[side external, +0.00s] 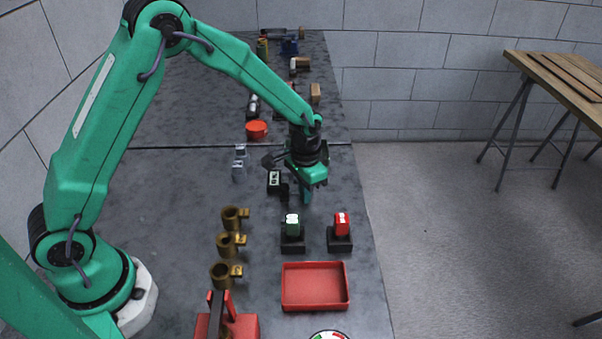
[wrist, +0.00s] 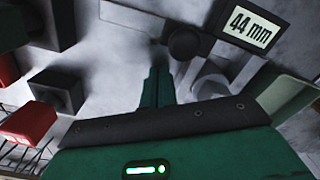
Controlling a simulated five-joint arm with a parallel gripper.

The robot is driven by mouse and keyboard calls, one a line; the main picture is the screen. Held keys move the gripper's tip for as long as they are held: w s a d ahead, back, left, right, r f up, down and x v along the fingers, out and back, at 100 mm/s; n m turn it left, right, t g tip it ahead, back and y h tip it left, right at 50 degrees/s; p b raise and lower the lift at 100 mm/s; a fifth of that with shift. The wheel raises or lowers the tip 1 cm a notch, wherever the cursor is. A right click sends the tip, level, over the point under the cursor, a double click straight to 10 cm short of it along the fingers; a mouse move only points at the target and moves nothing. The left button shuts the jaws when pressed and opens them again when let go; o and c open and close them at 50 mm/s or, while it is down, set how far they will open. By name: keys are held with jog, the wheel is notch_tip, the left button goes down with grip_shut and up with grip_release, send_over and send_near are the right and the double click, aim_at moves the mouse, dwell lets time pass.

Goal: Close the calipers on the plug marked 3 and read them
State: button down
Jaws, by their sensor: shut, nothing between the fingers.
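A small black box with a lit display (wrist: 250,25) reads "44 mm" in the wrist view. It also shows in the side view (side external: 274,179), left of my gripper. Pale grey bars (wrist: 130,17) lie near the display, with a dark round piece (wrist: 185,43) beside them. I cannot tell whether that piece is a plug or part of the calipers. No plug marked 3 can be made out. My gripper (side external: 307,196) points down, low over the bench, its fingers (wrist: 157,87) together and empty. Whether they touch anything is unclear.
A red tray (side external: 315,286) looks empty. A red bowl (side external: 256,130) stands farther back. The bench's right edge is close.

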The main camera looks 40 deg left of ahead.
jog(key=shift+r, duration=3.3)
jog(key=shift+r, duration=0.15)
jog(key=s+a+r+n+t, duration=0.1)
jog(key=s+a+r+t, duration=0.3)
jog(key=s+r, duration=0.8)
jog(key=s+a+r+n, duration=0.1)
jog(key=s+r, duration=0.1)
jog(key=s, duration=0.4)
jog(key=s+a+r+n+t, duration=0.1)
jog(key=s+a+r, duration=0.1)
jog(key=s, duration=0.3)
jog(key=shift+s+a+r+t, duration=0.3)
jog(key=shift+s+r, duration=0.1)
jog(key=shift+r, duration=0.35)
